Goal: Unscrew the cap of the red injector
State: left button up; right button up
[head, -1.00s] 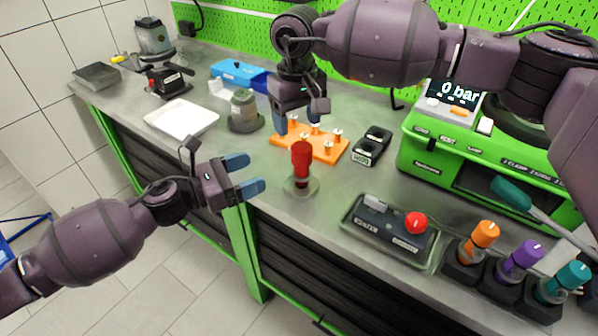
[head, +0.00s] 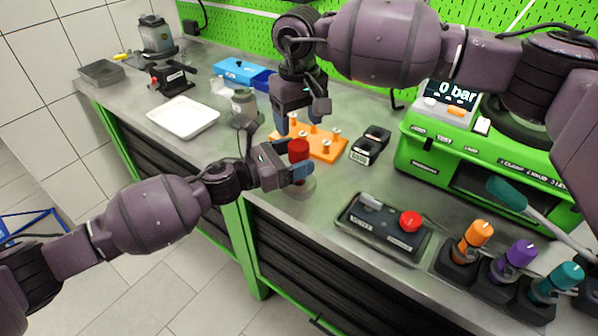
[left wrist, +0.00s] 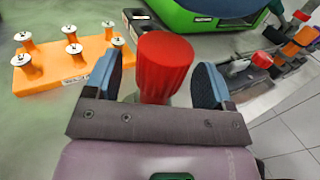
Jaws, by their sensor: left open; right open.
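The red injector (head: 299,149) stands upright on the bench in its round holder, its lower part hidden behind my left gripper in the head view. In the left wrist view its red ribbed cap (left wrist: 164,62) sits between the two blue fingers. My left gripper (head: 298,168) is open, with one finger on each side of the red injector; small gaps show between the fingers and the cap. My right gripper (head: 297,120) is open and empty, pointing down above the orange rack, behind the injector.
An orange rack (head: 325,150) with several pegs lies behind the injector. A control box (head: 383,228) with a red button stands to the right front, beside orange (head: 474,240), purple and teal injectors. A green test machine (head: 440,165) stands at right. A white tray (head: 184,116) lies at left.

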pick_arm(q)
jog(key=c, duration=1.3)
jog(key=o, duration=1.3)
jog(key=shift+a, duration=0.1)
